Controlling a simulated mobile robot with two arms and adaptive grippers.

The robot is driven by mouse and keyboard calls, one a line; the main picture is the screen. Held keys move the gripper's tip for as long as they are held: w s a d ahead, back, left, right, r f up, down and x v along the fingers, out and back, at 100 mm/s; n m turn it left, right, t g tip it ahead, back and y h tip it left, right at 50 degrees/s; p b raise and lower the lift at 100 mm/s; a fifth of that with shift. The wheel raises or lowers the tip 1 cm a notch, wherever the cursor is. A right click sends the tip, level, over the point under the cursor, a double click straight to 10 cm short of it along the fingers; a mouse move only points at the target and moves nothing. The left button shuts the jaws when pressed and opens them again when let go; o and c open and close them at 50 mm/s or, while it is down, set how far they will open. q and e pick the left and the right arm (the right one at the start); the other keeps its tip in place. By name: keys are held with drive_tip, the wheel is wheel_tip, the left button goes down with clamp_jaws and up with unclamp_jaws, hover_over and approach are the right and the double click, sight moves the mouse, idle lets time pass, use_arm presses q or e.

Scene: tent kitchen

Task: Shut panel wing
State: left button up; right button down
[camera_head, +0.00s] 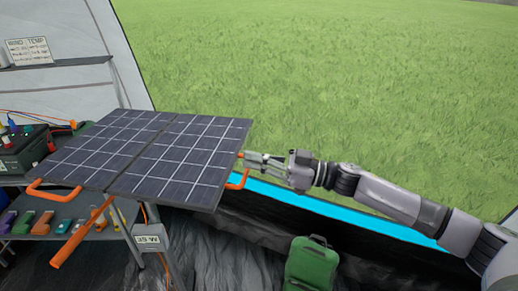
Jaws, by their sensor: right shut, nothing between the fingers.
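A dark solar panel lies open on a stand at the left, with a left wing (108,146) and a right wing (182,160) side by side, nearly flat. An orange handle (238,182) shows at the right wing's outer edge, and another orange handle (50,191) is at the left wing's front edge. My right gripper (246,157) is shut and empty, with its fingertips at the right wing's outer edge, just above the orange handle. I cannot tell whether it touches the wing. My left gripper is not in view.
A dark battery box (22,148) with cables stands left of the panel. A shelf below holds several small coloured items. An orange bar (82,232) slants under the panel, near a label reading 35 W (149,238).

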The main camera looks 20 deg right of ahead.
drive_tip(key=shift+f, duration=0.4)
